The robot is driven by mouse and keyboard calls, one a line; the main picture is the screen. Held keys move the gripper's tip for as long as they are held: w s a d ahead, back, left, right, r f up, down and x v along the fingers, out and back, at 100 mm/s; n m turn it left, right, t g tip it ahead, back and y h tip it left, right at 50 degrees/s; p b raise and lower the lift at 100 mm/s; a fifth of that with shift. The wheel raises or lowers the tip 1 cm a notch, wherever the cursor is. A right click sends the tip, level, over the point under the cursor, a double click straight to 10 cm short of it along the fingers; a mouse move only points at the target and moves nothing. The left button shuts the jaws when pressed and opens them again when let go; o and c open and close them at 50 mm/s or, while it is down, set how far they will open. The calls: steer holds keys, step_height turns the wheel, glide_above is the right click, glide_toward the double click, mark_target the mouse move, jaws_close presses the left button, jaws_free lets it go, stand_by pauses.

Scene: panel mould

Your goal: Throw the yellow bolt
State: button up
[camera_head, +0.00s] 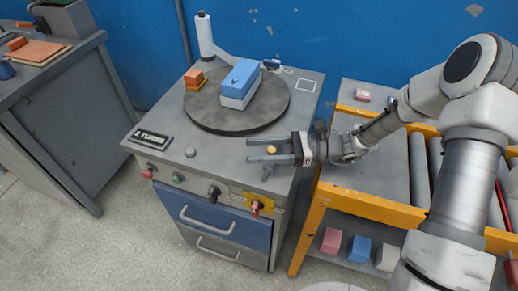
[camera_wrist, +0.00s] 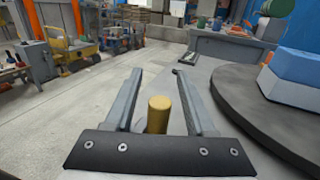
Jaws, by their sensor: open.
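The yellow bolt (camera_head: 271,149) shows as a small yellow knob at the right front of the grey cabinet top (camera_head: 217,150). In the wrist view it is a short upright yellow cylinder (camera_wrist: 158,114). My gripper (camera_head: 249,151) reaches in from the right, low over the cabinet top. Its two fingers (camera_wrist: 158,72) are open and lie on either side of the bolt, with visible gaps between. The bolt stands nearer the palm than the fingertips. Its lower end is hidden behind the dark palm edge in the wrist view.
A dark round turntable (camera_head: 208,112) carries a blue and white block (camera_head: 240,82) and an orange block (camera_head: 194,77). A white post (camera_head: 204,35) stands behind. The cabinet front has knobs and a red switch on a yellow plate (camera_head: 260,203). An orange-framed roller bench (camera_head: 375,200) stands right.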

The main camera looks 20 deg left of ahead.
jaws_close()
stand_by(1.3)
